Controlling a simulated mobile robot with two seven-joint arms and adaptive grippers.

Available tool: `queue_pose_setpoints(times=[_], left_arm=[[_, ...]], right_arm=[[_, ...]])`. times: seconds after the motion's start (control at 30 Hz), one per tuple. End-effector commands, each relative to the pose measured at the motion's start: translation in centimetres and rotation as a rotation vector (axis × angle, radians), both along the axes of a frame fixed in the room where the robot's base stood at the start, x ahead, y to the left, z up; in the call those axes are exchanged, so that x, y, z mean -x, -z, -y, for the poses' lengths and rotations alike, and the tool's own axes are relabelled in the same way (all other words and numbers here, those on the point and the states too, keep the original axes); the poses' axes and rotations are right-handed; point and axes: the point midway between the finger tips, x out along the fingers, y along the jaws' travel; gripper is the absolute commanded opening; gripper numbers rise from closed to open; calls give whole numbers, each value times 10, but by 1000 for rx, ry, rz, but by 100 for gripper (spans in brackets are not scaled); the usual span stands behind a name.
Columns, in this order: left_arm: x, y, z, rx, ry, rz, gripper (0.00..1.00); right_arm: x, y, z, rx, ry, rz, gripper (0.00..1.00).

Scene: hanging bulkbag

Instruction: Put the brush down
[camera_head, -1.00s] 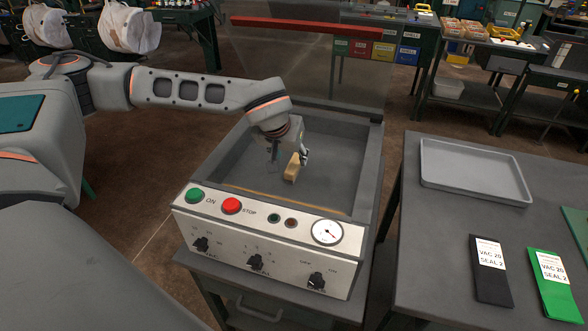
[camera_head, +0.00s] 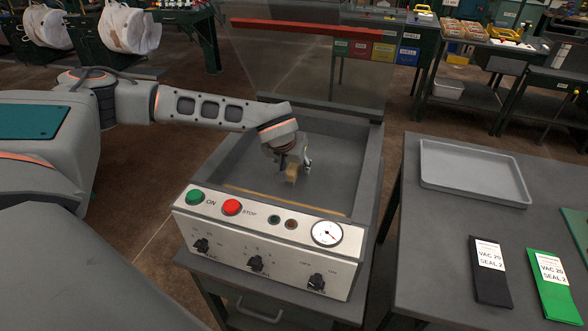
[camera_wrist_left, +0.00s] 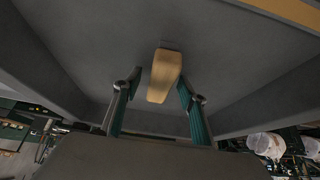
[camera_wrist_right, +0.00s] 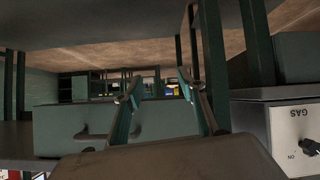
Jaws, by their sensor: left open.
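The brush (camera_head: 291,174) shows as a small tan wooden block inside the grey chamber (camera_head: 330,185) of the machine with the ON and STOP buttons. My left gripper (camera_head: 296,163) is at it, low in the chamber, and partly hides it. In the left wrist view the brush (camera_wrist_left: 164,76) lies between the spread fingers, with a clear gap to the left finger and close to the right one; whether it touches that one I cannot tell. Its bristles are hidden. My right gripper (camera_wrist_right: 155,85) shows only in its own wrist view, open and empty.
The chamber walls surround my left gripper, and a clear lid (camera_head: 310,60) with a red bar stands raised behind. A grey tray (camera_head: 472,158), a black packet (camera_head: 491,285) and a green packet (camera_head: 553,290) lie on the right table, with free room between them.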

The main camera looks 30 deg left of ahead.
Motion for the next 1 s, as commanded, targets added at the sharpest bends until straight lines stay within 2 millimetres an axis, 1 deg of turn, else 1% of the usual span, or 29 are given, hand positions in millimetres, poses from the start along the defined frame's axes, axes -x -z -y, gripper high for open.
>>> queue_pose_setpoints(times=[0.77, 0.8, 0.87, 0.9, 0.93, 1.0], left_arm=[[0, 5, 0, 0, 0, 0, 42], [0, 5, 0, 0, -1, 0, 31], [0, 5, 0, 0, -1, 0, 16], [0, 5, 0, 0, -1, 0, 5], [0, 5, 0, 0, -1, 0, 0], [0, 5, 0, 0, -1, 0, 0]], right_arm=[[0, 0, 0, 1, 0, -2, 40], [0, 0, 0, 1, 0, -2, 40], [0, -1, 0, 1, 0, -2, 40], [0, 0, 0, 1, 0, -2, 40], [0, 0, 0, 1, 0, -2, 40], [0, 0, 0, 1, 0, -2, 40]])
